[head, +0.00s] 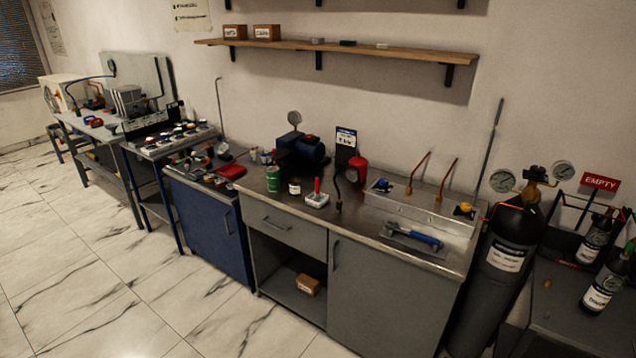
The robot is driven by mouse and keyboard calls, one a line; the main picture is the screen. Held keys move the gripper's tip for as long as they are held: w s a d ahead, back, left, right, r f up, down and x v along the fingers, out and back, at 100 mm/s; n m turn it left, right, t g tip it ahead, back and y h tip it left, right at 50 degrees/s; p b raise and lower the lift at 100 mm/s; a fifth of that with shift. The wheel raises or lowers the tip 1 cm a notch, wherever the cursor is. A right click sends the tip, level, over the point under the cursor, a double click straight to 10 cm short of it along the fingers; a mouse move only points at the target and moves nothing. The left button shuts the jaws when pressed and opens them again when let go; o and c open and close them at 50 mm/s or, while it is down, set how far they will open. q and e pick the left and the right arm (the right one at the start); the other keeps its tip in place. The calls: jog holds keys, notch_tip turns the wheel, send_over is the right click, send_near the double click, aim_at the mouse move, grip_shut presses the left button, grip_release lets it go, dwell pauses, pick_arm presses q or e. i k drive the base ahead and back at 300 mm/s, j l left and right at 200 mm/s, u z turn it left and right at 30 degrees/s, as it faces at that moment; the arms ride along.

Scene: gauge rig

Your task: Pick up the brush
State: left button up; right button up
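A small upright red-handled item (317,185) stands at a low white container (317,201) near the front of the metal-topped bench (345,231). It may be the brush, but it is too small to tell for sure. A blue-handled tool (422,238) lies on a tray at the right of the same bench. Neither of my grippers is in view.
A green can (273,181), a white-labelled jar (295,187) and a dark blue pump (301,153) stand nearby. A red bottle (358,168) is behind. A tall black gas cylinder (503,260) stands at the bench's right end. Open tiled floor (110,285) lies at left.

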aim_at(317, 193)
jog(key=i+j+z, duration=0.1)
jog(key=i+j, duration=0.3)
jog(key=i+j+z, duration=0.15)
jog(key=i+j, duration=0.3)
jog(key=i+j+z, duration=0.1)
jog(key=i+j, duration=0.3)
jog(key=i+j+z, duration=0.15)
jog(key=i+j, duration=0.2)
jog(key=j, duration=0.3)
